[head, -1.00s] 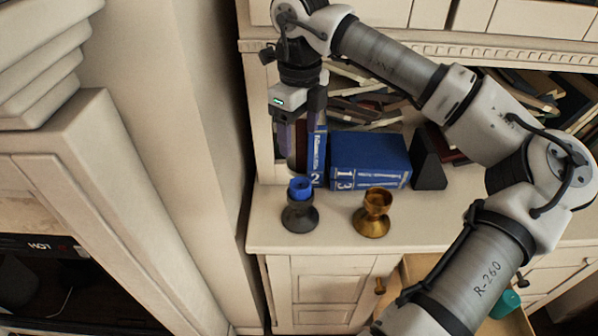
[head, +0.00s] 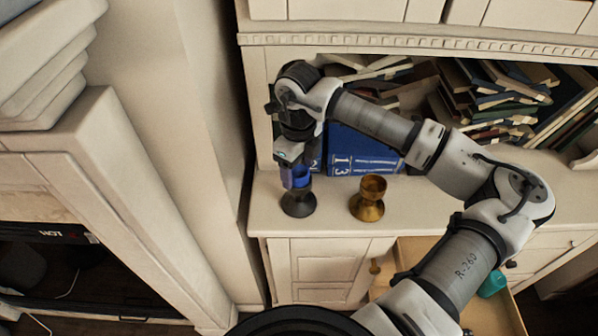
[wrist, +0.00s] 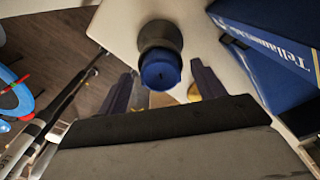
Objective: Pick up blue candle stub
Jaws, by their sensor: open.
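The blue candle stub (head: 301,176) stands in a dark, goblet-shaped holder (head: 298,204) at the left end of the cabinet ledge. In the wrist view the stub (wrist: 160,72) shows its round top with a dark wick spot, and the dark holder (wrist: 160,36) is behind it. My gripper (head: 297,172) is right at the stub in the head view. In the wrist view my gripper's fingers (wrist: 162,90) are apart, one on each side of the stub's line. I cannot tell whether either finger touches it.
A brass goblet (head: 369,197) stands to the right on the ledge (head: 425,212). Blue books (head: 362,152) stand close behind, also in the wrist view (wrist: 275,45). An open drawer (head: 490,312) holding a teal object (head: 492,284) is below right. The ledge front is clear.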

